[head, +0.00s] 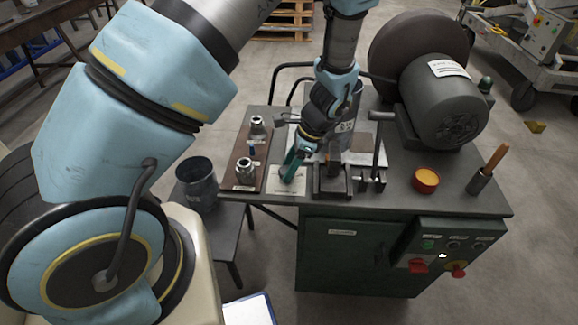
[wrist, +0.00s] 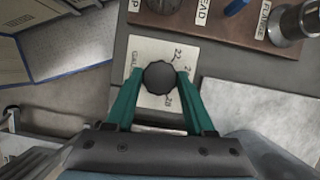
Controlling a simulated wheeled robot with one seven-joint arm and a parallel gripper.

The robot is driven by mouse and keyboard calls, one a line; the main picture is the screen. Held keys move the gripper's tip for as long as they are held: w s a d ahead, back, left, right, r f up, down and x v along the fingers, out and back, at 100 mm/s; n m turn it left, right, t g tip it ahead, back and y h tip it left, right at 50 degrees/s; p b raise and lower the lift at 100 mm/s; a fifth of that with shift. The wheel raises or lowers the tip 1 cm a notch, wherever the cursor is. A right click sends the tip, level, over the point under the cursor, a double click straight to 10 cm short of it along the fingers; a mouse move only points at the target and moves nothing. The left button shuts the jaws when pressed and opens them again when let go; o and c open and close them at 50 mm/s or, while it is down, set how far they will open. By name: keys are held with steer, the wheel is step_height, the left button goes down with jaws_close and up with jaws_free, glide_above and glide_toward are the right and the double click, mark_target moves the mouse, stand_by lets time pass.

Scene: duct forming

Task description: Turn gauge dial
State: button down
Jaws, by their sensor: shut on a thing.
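The gauge dial (wrist: 160,78) is a dark round knob with a scalloped edge. The card also shows in the head view (head: 283,186) on the bench top. My gripper (wrist: 161,80) has its two green fingers on either side of the dial, shut on it. In the head view my gripper (head: 289,178) reaches down to the card, and the dial is hidden there.
A brown board (head: 259,150) with metal fittings and labels lies left of my gripper. A dark clamp-like fixture (head: 332,182) stands close on the right. A large motor (head: 440,97), an orange-topped tin (head: 425,180) and a wood-handled tool (head: 487,170) are further right. A metal bucket (head: 197,185) stands left.

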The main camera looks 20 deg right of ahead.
steer(key=n+g, duration=0.2)
steer(key=n, duration=0.3)
steer(key=shift+w+n, duration=0.15)
steer(key=shift+n, duration=0.15)
steer(key=shift+d+b, duration=0.1)
steer(key=shift+b, duration=0.2)
steer(key=shift+c, duration=1.3)
jaws_free()
steer(key=b+v, duration=0.2)
steer(key=v, duration=0.8)
steer(key=shift+w+r+b, duration=0.2)
steer(key=shift+r+b, duration=0.15)
steer(key=shift+b, duration=0.05)
